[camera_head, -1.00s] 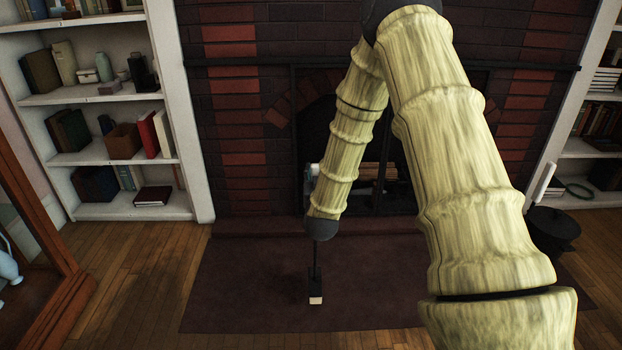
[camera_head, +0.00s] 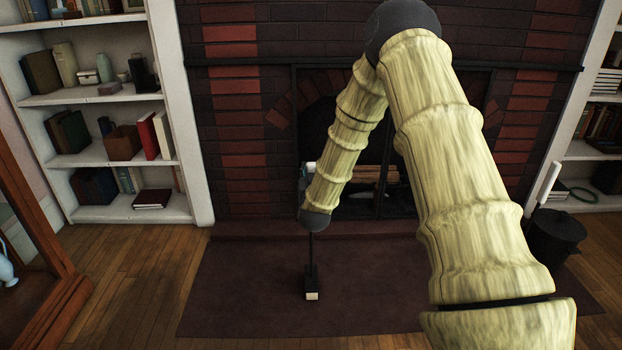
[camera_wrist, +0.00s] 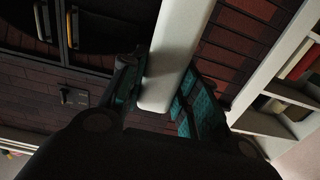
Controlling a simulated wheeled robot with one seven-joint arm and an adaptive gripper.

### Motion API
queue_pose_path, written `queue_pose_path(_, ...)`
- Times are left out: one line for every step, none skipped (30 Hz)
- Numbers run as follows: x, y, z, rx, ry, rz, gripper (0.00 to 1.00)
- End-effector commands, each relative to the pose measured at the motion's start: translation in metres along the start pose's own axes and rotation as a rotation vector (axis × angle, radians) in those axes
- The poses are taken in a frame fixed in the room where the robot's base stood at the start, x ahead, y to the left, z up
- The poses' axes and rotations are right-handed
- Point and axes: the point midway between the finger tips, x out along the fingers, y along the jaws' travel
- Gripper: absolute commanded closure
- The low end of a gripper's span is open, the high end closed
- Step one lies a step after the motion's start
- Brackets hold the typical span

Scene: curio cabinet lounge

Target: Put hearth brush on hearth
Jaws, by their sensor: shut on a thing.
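My gripper (camera_wrist: 160,95) is shut on a pale, rounded bar, which I take to be the hearth brush (camera_wrist: 178,45). Its teal-padded fingers lie on both sides of the bar in the wrist view, and the bar runs to the upper edge. The hearth (camera_head: 240,230) is a low dark reddish ledge at the fireplace base. The brush appears raised above it.
A dark rug (camera_head: 240,285) lies before the hearth. A black bucket (camera_head: 555,235) with a pale upright stick (camera_head: 543,183) stands at right. White shelves (camera_head: 200,150) flank the fireplace. A wood-framed cabinet (camera_head: 40,270) is at left. The hearth's left part looks clear.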

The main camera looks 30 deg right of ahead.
Motion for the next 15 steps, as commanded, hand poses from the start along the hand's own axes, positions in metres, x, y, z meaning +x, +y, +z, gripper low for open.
queue_pose_path(0.0004,-0.0004,0.0049,0.001,0.002,0.0,1.0)
queue_pose_path(0.0004,-0.0006,0.0055,0.001,0.003,0.0,1.0)
queue_pose_path(0.0004,-0.0007,0.0056,0.001,0.003,0.0,1.0)
queue_pose_path(0.0004,-0.0008,0.0054,0.001,0.004,0.0,1.0)
queue_pose_path(0.0004,-0.0008,0.0051,0.001,0.004,0.0,1.0)
queue_pose_path(0.0004,-0.0008,0.0047,0.001,0.004,0.0,1.0)
queue_pose_path(0.0004,-0.0007,0.0047,0.001,0.003,0.0,1.0)
queue_pose_path(0.0004,-0.0007,0.0047,0.001,0.003,0.0,1.0)
queue_pose_path(0.0004,-0.0007,0.0047,0.001,0.003,0.0,1.0)
queue_pose_path(0.0004,-0.0006,0.0049,0.001,0.003,0.0,1.0)
queue_pose_path(0.0004,-0.0006,0.0052,0.001,0.003,0.0,1.0)
queue_pose_path(0.0004,-0.0006,0.006,0.001,0.003,0.0,1.0)
queue_pose_path(0.0004,-0.0006,0.0067,0.001,0.003,0.0,1.0)
queue_pose_path(0.0004,-0.0006,0.0074,0.001,0.003,0.0,1.0)
queue_pose_path(0.0,-0.0002,0.0081,0.001,0.001,0.0,0.62)
